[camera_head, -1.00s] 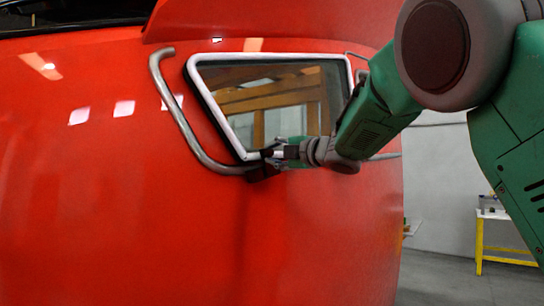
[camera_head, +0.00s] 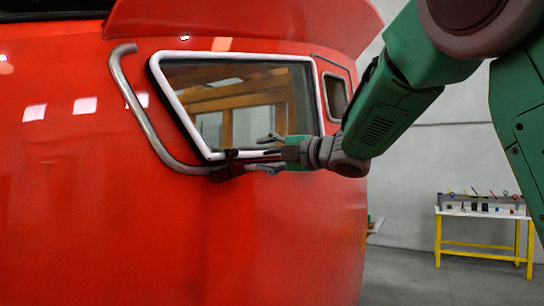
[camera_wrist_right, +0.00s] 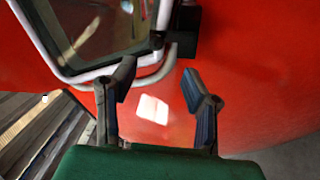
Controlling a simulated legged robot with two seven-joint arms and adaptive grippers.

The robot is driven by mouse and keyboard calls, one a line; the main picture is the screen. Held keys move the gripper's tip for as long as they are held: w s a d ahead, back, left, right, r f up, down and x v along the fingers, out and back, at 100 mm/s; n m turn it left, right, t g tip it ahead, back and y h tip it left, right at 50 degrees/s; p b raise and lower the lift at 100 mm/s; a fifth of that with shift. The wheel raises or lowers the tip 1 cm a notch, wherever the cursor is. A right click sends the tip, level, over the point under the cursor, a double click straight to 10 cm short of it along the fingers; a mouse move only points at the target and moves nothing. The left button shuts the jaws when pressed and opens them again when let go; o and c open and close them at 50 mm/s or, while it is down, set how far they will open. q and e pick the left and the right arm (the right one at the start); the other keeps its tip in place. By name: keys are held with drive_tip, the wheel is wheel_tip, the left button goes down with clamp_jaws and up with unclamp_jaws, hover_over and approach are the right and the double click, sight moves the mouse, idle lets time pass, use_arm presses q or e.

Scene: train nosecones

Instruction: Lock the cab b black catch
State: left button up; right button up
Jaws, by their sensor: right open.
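The black catch (camera_head: 228,170) sits at the lower corner of the white-framed side window (camera_head: 160,85) on the red cab (camera_head: 90,190). In the right wrist view, a black block (camera_wrist_right: 184,32) sits beside the window's corner, beyond my fingertips. My right gripper (camera_head: 268,154) is open and empty, just to the right of the catch in the head view, with a gap between them. Its spread fingers also show in the right wrist view (camera_wrist_right: 158,84). I cannot tell whether the catch is locked. My left gripper is not in view.
A smaller window (camera_head: 336,97) is at the right. A yellow-legged table (camera_head: 480,212) with small items stands far right. Floor between is clear.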

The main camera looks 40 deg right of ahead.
drive_tip(key=shift+v, duration=1.3)
drive_tip(key=shift+f, duration=0.1)
drive_tip(key=shift+f, duration=0.1)
